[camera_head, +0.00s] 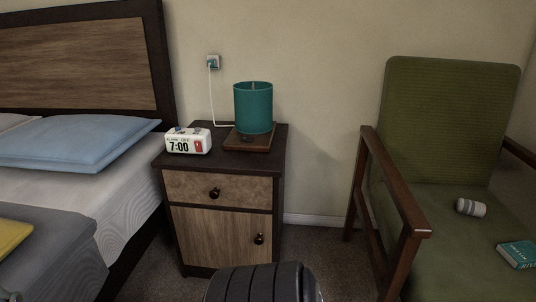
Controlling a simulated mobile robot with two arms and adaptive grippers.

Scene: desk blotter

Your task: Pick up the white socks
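A small rolled white bundle with grey bands, which looks like the white socks (470,207), lies on the green seat of the armchair (452,120) at the right. It rests toward the right side of the seat, apart from the book. Neither of my grippers is in view, so I cannot see whether they are open or shut.
A teal book (517,254) lies near the seat's right front. The chair's wooden armrest (395,185) stands left of the socks. A nightstand (222,222) holds a clock (188,141) and teal lamp (253,107). A bed (75,190) fills the left. Floor shows between nightstand and chair.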

